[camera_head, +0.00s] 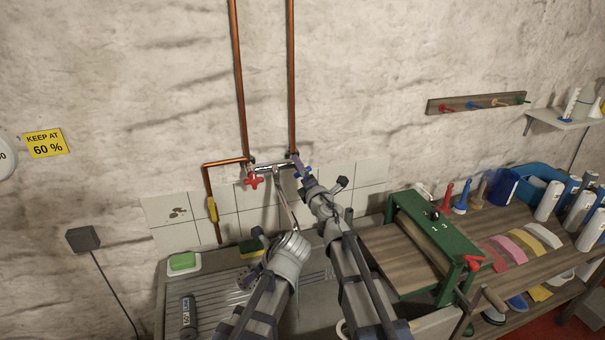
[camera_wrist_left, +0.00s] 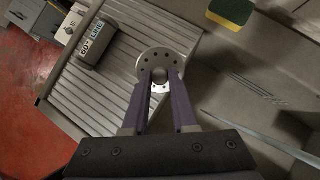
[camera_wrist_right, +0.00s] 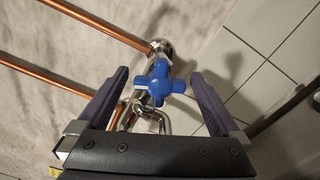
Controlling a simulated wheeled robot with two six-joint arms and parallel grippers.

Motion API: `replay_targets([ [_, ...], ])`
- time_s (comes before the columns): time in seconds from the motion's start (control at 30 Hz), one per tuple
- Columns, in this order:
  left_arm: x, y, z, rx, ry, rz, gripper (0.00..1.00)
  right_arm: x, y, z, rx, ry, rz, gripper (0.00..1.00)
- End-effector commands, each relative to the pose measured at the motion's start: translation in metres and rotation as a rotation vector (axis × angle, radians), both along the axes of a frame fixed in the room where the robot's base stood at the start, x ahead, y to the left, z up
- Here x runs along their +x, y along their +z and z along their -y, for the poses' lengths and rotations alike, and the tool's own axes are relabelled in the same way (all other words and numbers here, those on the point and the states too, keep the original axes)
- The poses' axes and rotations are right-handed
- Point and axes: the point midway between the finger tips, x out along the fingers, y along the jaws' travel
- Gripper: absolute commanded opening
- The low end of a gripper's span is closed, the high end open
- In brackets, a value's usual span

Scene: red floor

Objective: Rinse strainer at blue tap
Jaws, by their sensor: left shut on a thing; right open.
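The strainer (camera_wrist_left: 163,57) is a round metal disc with small holes, gripped between the fingers of my left gripper (camera_wrist_left: 161,78) above the ribbed drainboard. In the head view my left gripper (camera_head: 252,272) is low, near the sink, and hides most of the strainer. The blue tap handle (camera_wrist_right: 158,84) is a cross shape on the right of the chrome mixer (camera_head: 272,167). My right gripper (camera_wrist_right: 160,75) is open, with one finger on each side of the blue handle. A red tap handle (camera_head: 253,182) is on the mixer's left. I see no water at the spout (camera_head: 284,204).
A yellow-green sponge (camera_head: 250,246) sits by the wall. The green press (camera_head: 440,245) stands close on the right. Copper pipes (camera_head: 238,80) run up the wall.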

Motion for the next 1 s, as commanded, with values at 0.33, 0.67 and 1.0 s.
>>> replay_targets([
  [0.33,0.0,0.0,0.0,0.0,0.0,0.0,0.0,-0.0009,0.0,0.0003,0.0,0.0,0.0,0.78],
  [0.67,0.0,0.0,0.0,0.0,0.0,0.0,0.0,-0.001,0.0,0.0003,0.0,0.0,0.0,0.4],
  [1.0,0.0,0.0,0.0,0.0,0.0,0.0,0.0,-0.001,0.0,0.0003,0.028,0.0,-0.009,0.17],
])
